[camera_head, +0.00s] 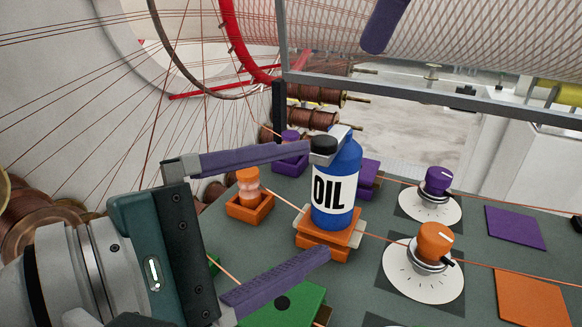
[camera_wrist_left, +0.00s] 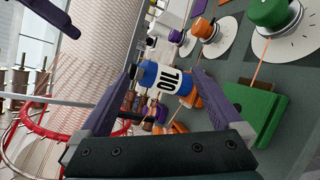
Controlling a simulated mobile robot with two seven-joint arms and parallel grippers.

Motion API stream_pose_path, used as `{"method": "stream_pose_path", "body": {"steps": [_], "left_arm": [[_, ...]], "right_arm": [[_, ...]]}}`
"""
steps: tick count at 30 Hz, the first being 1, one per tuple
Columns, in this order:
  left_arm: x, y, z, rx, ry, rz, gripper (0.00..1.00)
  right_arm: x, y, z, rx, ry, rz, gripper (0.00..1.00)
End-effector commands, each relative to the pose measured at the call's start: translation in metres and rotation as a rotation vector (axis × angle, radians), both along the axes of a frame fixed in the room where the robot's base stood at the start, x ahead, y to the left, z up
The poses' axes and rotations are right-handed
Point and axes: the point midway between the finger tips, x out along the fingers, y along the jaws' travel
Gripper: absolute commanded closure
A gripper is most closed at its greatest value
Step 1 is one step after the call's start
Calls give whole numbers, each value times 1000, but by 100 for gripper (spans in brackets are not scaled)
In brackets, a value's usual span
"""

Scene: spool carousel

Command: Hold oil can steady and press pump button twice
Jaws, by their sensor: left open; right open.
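The blue oil can (camera_head: 345,165), with a white OIL label, stands upright on an orange block (camera_head: 326,238). It also shows in the left wrist view (camera_wrist_left: 153,74). A black round button (camera_head: 324,143) with a grey fitting sits at its top. My left gripper (camera_head: 318,202) is open, its purple fingers reaching toward the can from the left. In the left wrist view (camera_wrist_left: 166,78) the can appears between the fingertips; I cannot tell whether they touch it. One purple finger of my right gripper (camera_head: 385,22) shows high above the bench; its other finger is out of view.
Orange (camera_head: 436,240) and purple (camera_head: 438,180) knobs on white dials stand right of the can. An orange holder with a small spool (camera_head: 249,185) is to its left, a green block (camera_head: 283,303) in front. Copper wires cross the bench. A metal frame (camera_head: 440,95) stands behind.

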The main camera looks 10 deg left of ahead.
Motion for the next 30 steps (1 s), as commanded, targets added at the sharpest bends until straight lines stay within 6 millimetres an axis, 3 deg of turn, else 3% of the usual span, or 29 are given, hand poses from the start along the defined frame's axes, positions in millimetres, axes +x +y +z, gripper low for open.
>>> {"method": "stream_pose_path", "body": {"steps": [3,6,12,17,30], "left_arm": [[11,-6,4,-357,176,59,0],[20,-1,3,-604,313,115,0],[33,13,-3,-891,469,200,0],[42,12,-5,-955,499,220,0],[104,-29,-4,-950,499,216,0]], "right_arm": [[0,0,0,0,0,0,50],[0,0,0,0,0,0,50],[0,0,0,0,0,0,50],[0,0,0,0,0,0,50],[0,0,0,0,0,0,50]]}}
